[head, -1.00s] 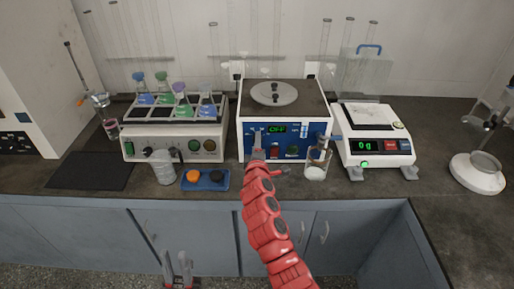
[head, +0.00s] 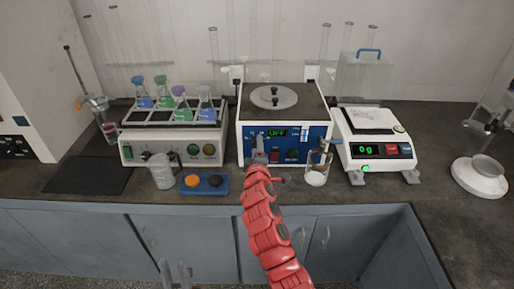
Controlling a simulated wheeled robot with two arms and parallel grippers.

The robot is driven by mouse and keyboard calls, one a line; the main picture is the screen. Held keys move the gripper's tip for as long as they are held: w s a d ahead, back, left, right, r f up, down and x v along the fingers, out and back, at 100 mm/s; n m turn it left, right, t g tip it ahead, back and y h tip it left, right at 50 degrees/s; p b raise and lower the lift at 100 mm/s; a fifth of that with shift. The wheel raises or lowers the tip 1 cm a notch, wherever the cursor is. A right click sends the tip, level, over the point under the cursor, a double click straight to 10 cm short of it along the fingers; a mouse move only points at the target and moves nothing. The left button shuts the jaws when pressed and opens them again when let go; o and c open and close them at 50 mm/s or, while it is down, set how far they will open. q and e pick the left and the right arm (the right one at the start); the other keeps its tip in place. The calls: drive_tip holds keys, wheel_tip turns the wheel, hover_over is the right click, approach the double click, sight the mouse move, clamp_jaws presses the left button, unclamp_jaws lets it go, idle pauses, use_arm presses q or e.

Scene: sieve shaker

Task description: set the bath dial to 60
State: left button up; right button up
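The bath (head: 128,153) is the white-fronted unit at the left, with several capped flasks in its rack. Its dark dial (head: 146,155) is at the front left, beside a green and an amber button. The dial's setting is too small to read. My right gripper (head: 258,146) is in front of the blue panel of the sieve shaker (head: 327,142), to the right of the bath. It hides part of that panel, and I cannot tell whether it is open or touching. My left gripper (head: 175,268) is low at the bottom edge, its fingers apart and empty, away from the bath.
A beaker (head: 162,171) stands just in front of the dial. A blue tray (head: 204,189) with an orange and a dark piece lies to its right. A glass vessel (head: 317,174) and a balance (head: 376,151) stand at the right. A dark mat (head: 88,176) lies at the left.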

drive_tip(key=shift+o, duration=0.9)
drive_tip(key=shift+s, duration=0.1)
drive_tip(key=s+r+b, duration=0.1)
drive_tip(key=s+b, duration=0.1)
drive_tip(key=s, duration=1.5)
drive_tip(key=shift+r, duration=0.2)
drive_tip(key=shift+d, duration=0.1)
